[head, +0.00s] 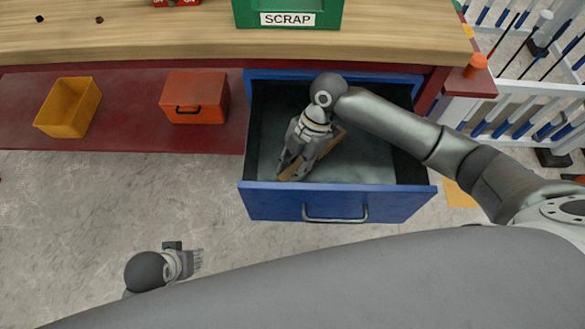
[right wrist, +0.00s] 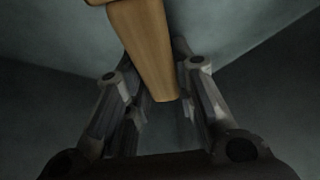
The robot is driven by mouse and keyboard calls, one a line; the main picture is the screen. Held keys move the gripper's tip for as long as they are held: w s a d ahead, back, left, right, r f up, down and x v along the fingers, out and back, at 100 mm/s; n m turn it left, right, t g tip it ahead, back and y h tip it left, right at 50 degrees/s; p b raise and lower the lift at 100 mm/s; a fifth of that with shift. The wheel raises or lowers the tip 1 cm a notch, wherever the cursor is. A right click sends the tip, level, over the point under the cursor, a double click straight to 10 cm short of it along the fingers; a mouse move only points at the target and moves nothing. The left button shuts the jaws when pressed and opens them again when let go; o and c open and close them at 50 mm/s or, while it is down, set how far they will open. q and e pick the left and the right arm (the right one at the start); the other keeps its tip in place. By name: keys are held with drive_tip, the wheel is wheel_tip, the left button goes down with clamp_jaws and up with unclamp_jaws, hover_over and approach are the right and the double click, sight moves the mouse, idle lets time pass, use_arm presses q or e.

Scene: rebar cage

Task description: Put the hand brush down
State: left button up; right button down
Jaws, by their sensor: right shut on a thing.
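The hand brush (head: 329,144) shows as light brown wood inside the open blue drawer (head: 285,203). My right gripper (head: 291,163) reaches down into the drawer and is shut on the brush. In the right wrist view the wooden handle (right wrist: 145,50) lies between the two fingers. The bristles are not visible, and I cannot tell whether the brush touches the drawer floor. My left gripper (head: 196,262) is low at the left, over the floor and away from the drawer. Its fingers are too small to read.
The wooden bench top (head: 150,30) carries a green SCRAP bin (head: 290,8). A yellow bin (head: 69,108) and an orange-red box (head: 195,97) sit on the red shelf (head: 120,138). A white rack (head: 520,105) stands right. The drawer looks otherwise empty.

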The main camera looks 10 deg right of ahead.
drive_tip(key=shift+f, duration=0.1)
drive_tip(key=c, duration=1.2)
unclamp_jaws()
use_arm(q)
drive_tip(key=shift+r, duration=0.1)
use_arm(e)
drive_tip(key=shift+r, duration=0.25)
use_arm(q)
wheel_tip(320, 180, down, 9)
drive_tip(key=s+p, duration=0.1)
drive_tip(key=p, duration=0.1)
drive_tip(key=shift+g+p, duration=0.3)
use_arm(e)
drive_tip(key=v, duration=1.1)
drive_tip(key=shift+d+r, duration=0.15)
drive_tip(key=shift+r, duration=0.15)
use_arm(q)
drive_tip(key=shift+s, duration=0.1)
use_arm(e)
drive_tip(key=shift+w, duration=0.15)
